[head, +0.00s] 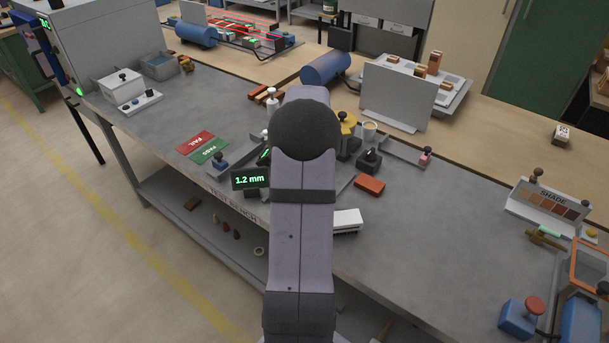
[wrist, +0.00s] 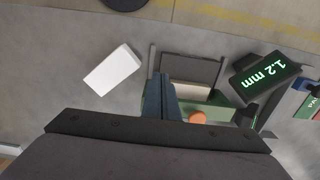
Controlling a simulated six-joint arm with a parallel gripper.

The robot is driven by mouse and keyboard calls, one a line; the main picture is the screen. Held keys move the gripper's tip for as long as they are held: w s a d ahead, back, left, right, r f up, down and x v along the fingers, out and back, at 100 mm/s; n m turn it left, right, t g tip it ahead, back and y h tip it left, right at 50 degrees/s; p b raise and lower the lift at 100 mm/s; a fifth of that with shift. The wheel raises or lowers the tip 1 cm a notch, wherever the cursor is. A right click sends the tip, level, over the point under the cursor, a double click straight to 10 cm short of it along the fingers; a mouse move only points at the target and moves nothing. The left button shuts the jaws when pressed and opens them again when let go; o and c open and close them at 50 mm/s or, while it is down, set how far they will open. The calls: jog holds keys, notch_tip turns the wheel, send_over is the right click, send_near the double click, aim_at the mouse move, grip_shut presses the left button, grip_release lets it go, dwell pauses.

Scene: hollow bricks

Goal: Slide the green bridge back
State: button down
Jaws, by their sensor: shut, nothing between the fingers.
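In the wrist view, a green part (wrist: 222,108), which looks like the bridge, lies just beyond my gripper's dark body, partly hidden by it. An orange knob (wrist: 197,117) shows in front of the green part. My gripper (wrist: 160,84) is shut and empty; its dark blue fingers point over the left side of a small frame with a grey plate (wrist: 190,67) and a pale strip (wrist: 188,90). I cannot tell whether the fingers touch the green part. In the head view, my arm hides the gripper and most of this fixture.
A display reading 1.2 mm (head: 250,180) stands beside the fixture, also visible in the wrist view (wrist: 262,79). A white block (wrist: 112,70) with bristles in the head view (head: 347,221) lies nearby. A red brick (head: 369,185) and a black-knobbed block (head: 369,159) are to the right.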

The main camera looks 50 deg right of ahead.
notch_tip(320, 180, up, 6)
jog(key=p, duration=0.4)
jog(key=shift+p, duration=0.35)
jog(key=shift+f, duration=0.1)
